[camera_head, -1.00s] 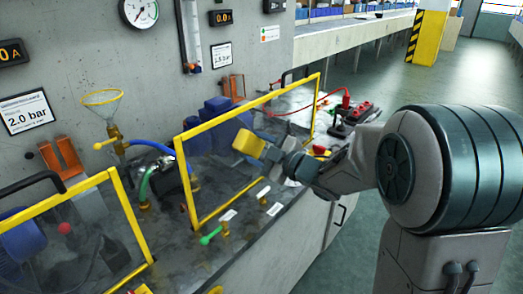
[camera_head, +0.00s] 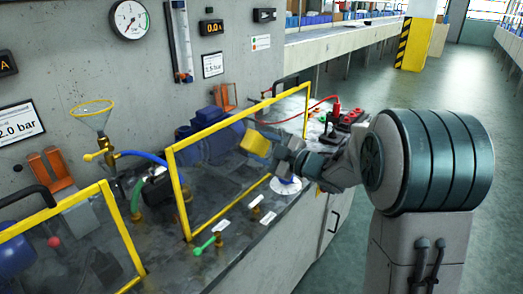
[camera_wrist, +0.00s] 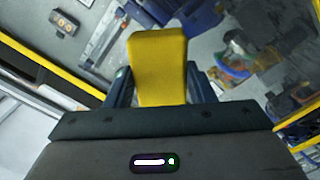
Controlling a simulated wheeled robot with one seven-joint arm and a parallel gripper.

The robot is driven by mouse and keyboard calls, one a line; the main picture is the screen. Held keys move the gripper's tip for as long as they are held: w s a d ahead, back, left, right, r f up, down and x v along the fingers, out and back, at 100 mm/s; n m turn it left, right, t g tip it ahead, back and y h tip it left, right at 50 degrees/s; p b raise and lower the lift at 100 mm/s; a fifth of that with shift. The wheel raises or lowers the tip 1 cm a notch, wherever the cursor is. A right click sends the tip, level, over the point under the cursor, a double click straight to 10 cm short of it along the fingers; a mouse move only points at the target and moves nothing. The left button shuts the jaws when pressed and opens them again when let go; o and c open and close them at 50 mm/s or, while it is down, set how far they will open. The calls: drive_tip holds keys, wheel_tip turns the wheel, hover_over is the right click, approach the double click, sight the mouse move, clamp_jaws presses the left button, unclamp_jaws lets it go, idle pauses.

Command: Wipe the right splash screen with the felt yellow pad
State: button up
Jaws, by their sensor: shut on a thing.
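The yellow felt pad (camera_head: 256,145) is in my gripper (camera_head: 277,153), which is shut on it. In the wrist view the pad (camera_wrist: 158,62) stands out between the two fingers. The right splash screen is a clear pane in a yellow frame (camera_head: 217,127) on the bench. I cannot tell whether the pad touches the pane. The pad hides a small part of the pane.
A second yellow-framed screen (camera_head: 119,235) stands to the left. A green-handled valve (camera_head: 207,244) and small labels lie in front of the right screen. A red device (camera_head: 344,121) with a red cable is beyond its far end. The floor at right is clear.

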drive_tip(key=shift+w+d, duration=1.55)
drive_tip(key=shift+w, duration=0.45)
drive_tip(key=shift+s+a+b, duration=0.6)
drive_tip(key=shift+s+a, duration=0.55)
drive_tip(key=shift+s, duration=0.3)
drive_tip(key=shift+s+a+b, duration=0.6)
drive_tip(key=shift+s+a, duration=0.5)
drive_tip(key=shift+s, duration=0.4)
drive_tip(key=shift+s+a+b, duration=0.6)
drive_tip(key=shift+s+a, duration=0.55)
drive_tip(key=shift+s, duration=0.3)
drive_tip(key=shift+d, duration=0.1)
drive_tip(key=shift+s+d, duration=0.1)
drive_tip(key=shift+d, duration=0.1)
drive_tip(key=shift+v, duration=2.75)
drive_tip(key=v, duration=0.3)
